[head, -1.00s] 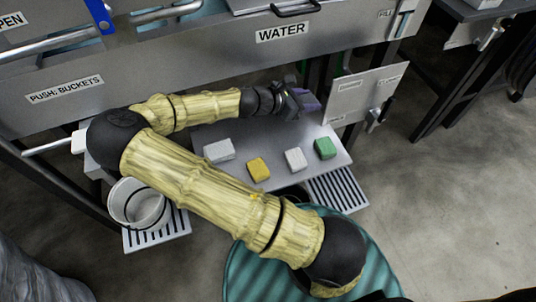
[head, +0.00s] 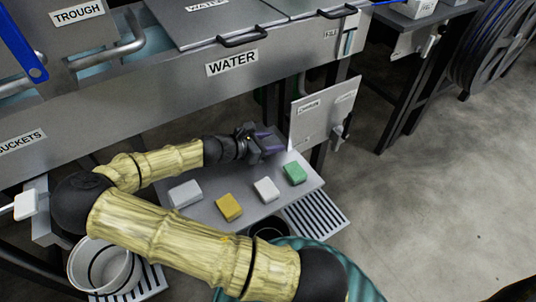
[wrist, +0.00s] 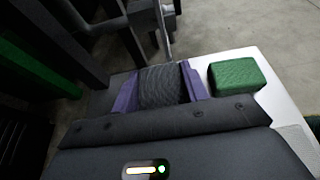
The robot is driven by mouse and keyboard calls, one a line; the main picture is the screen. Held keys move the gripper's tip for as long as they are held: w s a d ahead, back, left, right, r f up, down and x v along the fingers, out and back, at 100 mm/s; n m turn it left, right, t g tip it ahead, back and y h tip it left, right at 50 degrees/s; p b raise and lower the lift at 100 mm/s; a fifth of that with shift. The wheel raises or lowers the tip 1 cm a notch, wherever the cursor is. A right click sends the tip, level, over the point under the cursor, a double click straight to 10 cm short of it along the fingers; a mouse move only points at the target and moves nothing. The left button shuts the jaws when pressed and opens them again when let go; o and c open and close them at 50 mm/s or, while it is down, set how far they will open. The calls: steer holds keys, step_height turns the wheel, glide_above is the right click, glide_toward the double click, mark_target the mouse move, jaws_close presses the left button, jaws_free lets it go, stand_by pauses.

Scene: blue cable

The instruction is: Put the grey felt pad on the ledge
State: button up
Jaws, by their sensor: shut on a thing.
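My gripper (head: 268,142) reaches over the back right part of the grey metal ledge (head: 240,183) under the trough. Its purple fingers also show in the wrist view (wrist: 160,85). They are shut on a dark grey, ribbed-looking pad (wrist: 160,87), which fills the gap between them. In the head view the held pad is mostly hidden by the gripper. The wrist view shows a green block (wrist: 237,76) just right of the fingers, apart from them. I cannot tell whether the pad touches the ledge.
A light grey block (head: 185,194), a yellow block (head: 229,207), a white block (head: 266,189) and the green block (head: 294,173) stand along the ledge. An upright metal plate (head: 322,113) stands at its right end. A white bucket (head: 100,268) is front left.

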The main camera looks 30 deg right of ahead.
steer(key=shift+f+b, duration=0.55)
steer(key=shift+f, duration=1.35)
steer(key=o, duration=1)
steer(key=shift+a, duration=0.1)
steer(key=shift+a+r, duration=0.25)
steer(key=shift+a, duration=0.1)
steer(key=p+v, duration=0.3)
steer(key=v, duration=0.8)
